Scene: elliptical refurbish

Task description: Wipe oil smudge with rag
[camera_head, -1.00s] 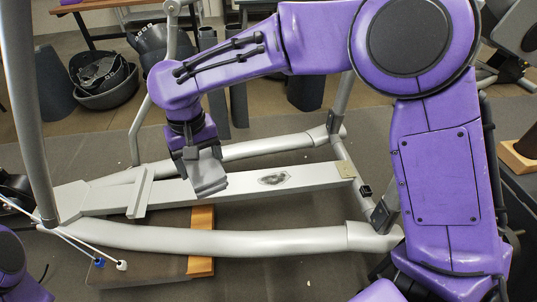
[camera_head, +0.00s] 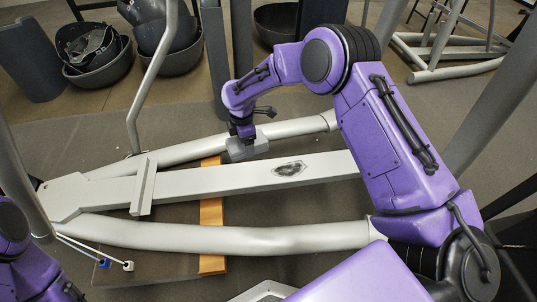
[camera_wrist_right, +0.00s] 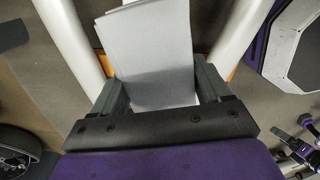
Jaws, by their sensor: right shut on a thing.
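The oil smudge (camera_head: 290,168) is a dark oval patch on the flat top of the grey centre beam (camera_head: 225,180) of the elliptical frame. My right gripper (camera_head: 243,147) is over the far side of the beam, left of the smudge and apart from it. It is shut on a grey rag (camera_head: 252,148). In the right wrist view the rag (camera_wrist_right: 150,50) shows as a pale folded sheet between the two fingers (camera_wrist_right: 160,95). Whether the rag touches the frame is not clear. Only part of my left arm shows at the lower left edge; its gripper is not visible.
Curved grey tubes (camera_head: 250,240) run along both sides of the beam. A crossbar (camera_head: 143,187) stands on its left part. A wooden block (camera_head: 212,215) lies beneath. Black bins (camera_head: 85,55) stand behind on the floor.

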